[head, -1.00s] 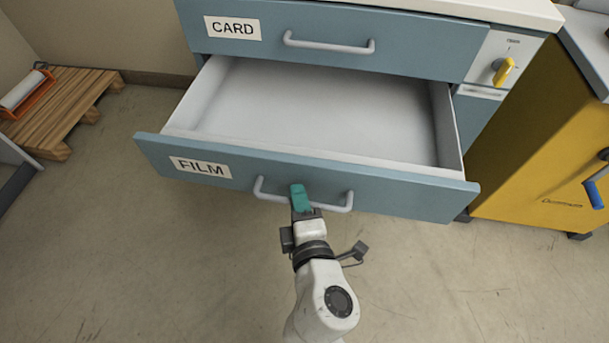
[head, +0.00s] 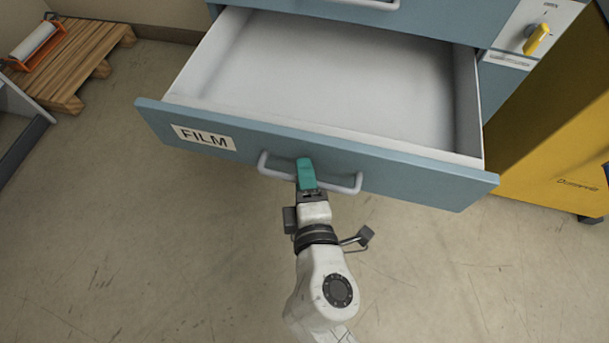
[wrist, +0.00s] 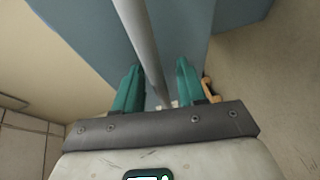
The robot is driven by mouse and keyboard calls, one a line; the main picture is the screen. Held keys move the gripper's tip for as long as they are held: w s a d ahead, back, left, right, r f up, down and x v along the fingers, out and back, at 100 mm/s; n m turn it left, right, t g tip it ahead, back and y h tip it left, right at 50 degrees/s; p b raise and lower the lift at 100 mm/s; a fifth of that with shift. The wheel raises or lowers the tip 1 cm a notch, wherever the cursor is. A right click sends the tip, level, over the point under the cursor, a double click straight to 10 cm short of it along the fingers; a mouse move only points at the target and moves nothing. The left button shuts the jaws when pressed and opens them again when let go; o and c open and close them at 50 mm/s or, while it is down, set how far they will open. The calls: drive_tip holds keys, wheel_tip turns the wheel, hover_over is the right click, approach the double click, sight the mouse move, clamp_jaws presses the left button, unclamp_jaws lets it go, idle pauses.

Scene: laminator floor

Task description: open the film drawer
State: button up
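The film drawer (head: 300,152) is a blue-fronted drawer with a FILM label, pulled well out from the cabinet, its pale inside bare. Its grey bar handle (head: 343,188) runs across the front. My gripper (head: 306,172) is at the middle of this handle, with one teal finger showing over the bar. In the wrist view the handle (wrist: 139,40) passes between the two teal fingers (wrist: 158,84), and it is held there. The exact contact with each finger is hard to see.
Above is another blue drawer (head: 430,18), shut. A yellow-knobbed panel (head: 520,40) is at its right, beside a yellow cabinet (head: 555,150). A wooden pallet (head: 75,60) with an orange-framed roll (head: 38,45) is at the far left. The floor in front is clear.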

drive_tip(key=v, duration=1.1)
drive_tip(key=shift+w+f, duration=0.1)
idle(0.5)
